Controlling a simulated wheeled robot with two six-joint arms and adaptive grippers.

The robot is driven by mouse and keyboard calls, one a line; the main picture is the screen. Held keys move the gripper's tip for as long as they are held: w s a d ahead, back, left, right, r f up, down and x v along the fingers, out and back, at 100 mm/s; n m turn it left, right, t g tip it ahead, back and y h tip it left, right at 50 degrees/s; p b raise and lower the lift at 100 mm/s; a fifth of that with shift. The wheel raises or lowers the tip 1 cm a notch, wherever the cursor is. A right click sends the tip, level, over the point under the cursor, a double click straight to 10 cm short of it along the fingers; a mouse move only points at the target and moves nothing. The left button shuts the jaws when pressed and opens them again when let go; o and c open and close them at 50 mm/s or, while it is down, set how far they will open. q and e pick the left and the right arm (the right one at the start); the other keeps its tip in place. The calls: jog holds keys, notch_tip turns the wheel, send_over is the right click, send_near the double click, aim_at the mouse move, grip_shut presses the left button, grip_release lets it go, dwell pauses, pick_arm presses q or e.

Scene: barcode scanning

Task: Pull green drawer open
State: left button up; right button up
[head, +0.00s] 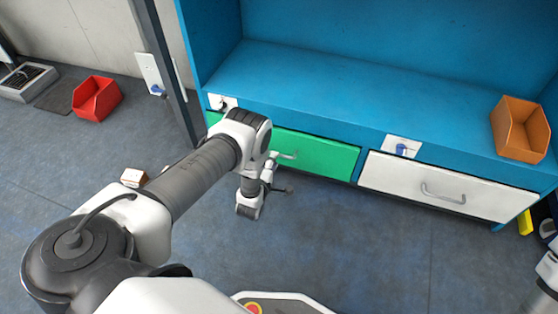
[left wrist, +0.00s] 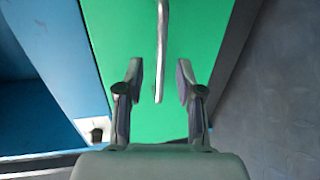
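The green drawer (head: 317,153) is set in the lower front of the blue cabinet, and I see no gap around its front. Its grey metal handle (head: 287,155) sticks out from the drawer front. My left gripper (head: 284,190) is just in front of the drawer, partly hidden by my arm. In the left wrist view the left gripper (left wrist: 159,82) is open, with its two fingers on either side of the handle (left wrist: 161,50). The handle shows between the fingers without visible contact. The green drawer front (left wrist: 215,30) fills the middle of that view. My right gripper is not in view.
The blue cabinet (head: 340,85) has a white drawer (head: 400,176) with a handle, right of the green one. An orange bin (head: 520,128) stands on the cabinet. Floor before the drawers is clear.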

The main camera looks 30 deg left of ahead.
pick_arm(q)
jog(key=b+x, duration=0.1)
jog(key=x, duration=0.3)
jog(key=shift+w+a+f+b, duration=0.1)
jog(key=shift+w+f+b, duration=0.1)
jog(key=shift+w+b, duration=0.1)
jog(key=shift+s, duration=0.1)
grip_shut()
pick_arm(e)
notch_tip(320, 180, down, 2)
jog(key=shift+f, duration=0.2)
